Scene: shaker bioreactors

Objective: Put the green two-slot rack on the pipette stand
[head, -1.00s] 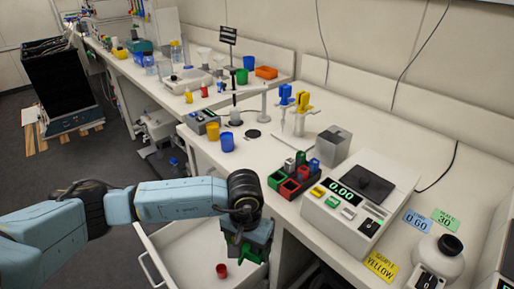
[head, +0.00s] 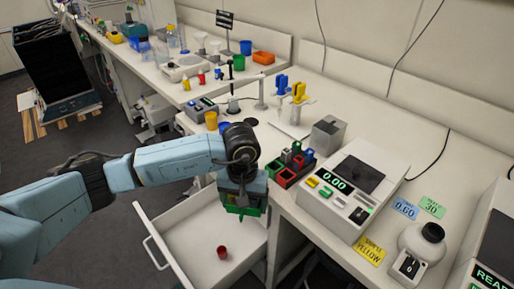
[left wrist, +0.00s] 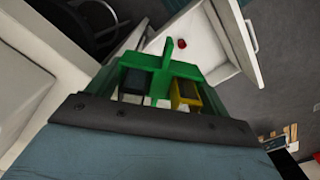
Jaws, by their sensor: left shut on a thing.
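The green two-slot rack (head: 243,210) is in my left gripper (head: 242,196), above the open drawer and beside the bench edge. In the left wrist view the green rack (left wrist: 160,72) has a bar along its middle, with a dark part and a yellow part showing on either side. The left gripper is shut on the rack; its fingertips are partly hidden. The pipette stand (head: 297,112) is farther back on the bench, carrying a blue pipette (head: 282,84) and a yellow pipette (head: 299,91). My right gripper is not in view.
The open drawer (head: 182,240) holds a small red cup (head: 222,252).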

